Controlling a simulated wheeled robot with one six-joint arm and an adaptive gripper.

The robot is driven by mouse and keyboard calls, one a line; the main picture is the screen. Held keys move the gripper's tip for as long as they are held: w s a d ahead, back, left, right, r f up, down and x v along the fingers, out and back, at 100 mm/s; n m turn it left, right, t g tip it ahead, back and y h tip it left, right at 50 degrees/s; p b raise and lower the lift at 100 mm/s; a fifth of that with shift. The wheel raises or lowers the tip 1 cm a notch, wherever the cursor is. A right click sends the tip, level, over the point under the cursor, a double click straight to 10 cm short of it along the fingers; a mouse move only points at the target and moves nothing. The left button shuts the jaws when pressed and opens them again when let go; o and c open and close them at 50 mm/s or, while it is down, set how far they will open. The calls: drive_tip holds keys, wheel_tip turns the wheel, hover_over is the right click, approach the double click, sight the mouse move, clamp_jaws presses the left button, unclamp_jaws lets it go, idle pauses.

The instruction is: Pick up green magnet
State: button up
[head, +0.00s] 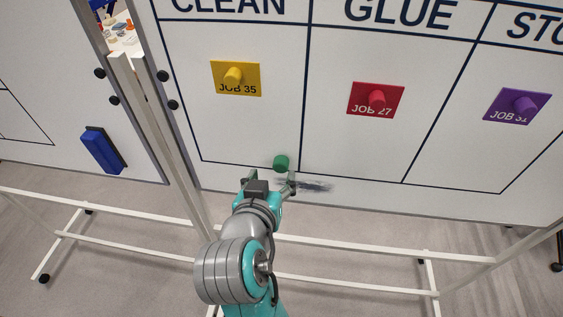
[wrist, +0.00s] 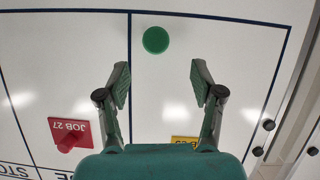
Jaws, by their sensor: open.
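The green magnet (head: 281,163) is a small round knob on the whiteboard, at the bottom of the CLEAN column near its lower border line. In the wrist view the green magnet (wrist: 155,40) is a green disc ahead of the fingertips, roughly midway between them. My gripper (head: 270,178) is just below the magnet in the head view, with its fingers spread apart. The wrist view shows my gripper (wrist: 158,82) open and empty. The fingers do not appear to touch the magnet.
A yellow JOB 35 card (head: 222,83), a red JOB 27 card (head: 362,91) and a purple card (head: 501,112) hang under magnets higher on the board. A blue eraser (head: 103,151) is on the left board. A white frame post (head: 150,130) stands left.

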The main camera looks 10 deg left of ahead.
sight(280, 168)
drive_tip(key=shift+w+f, duration=0.25)
drive_tip(key=shift+w, duration=0.35)
drive_tip(key=w+f, duration=0.1)
drive_tip(key=w+d+f, duration=0.1)
drive_tip(key=w, duration=0.1)
drive_tip(key=shift+w+f, duration=0.1)
drive_tip(key=shift+f, duration=0.05)
drive_tip(key=shift+w+f, duration=0.25)
drive_tip(key=shift+w, duration=0.35)
drive_tip(key=shift+c, duration=0.2)
drive_tip(key=c, duration=1.1)
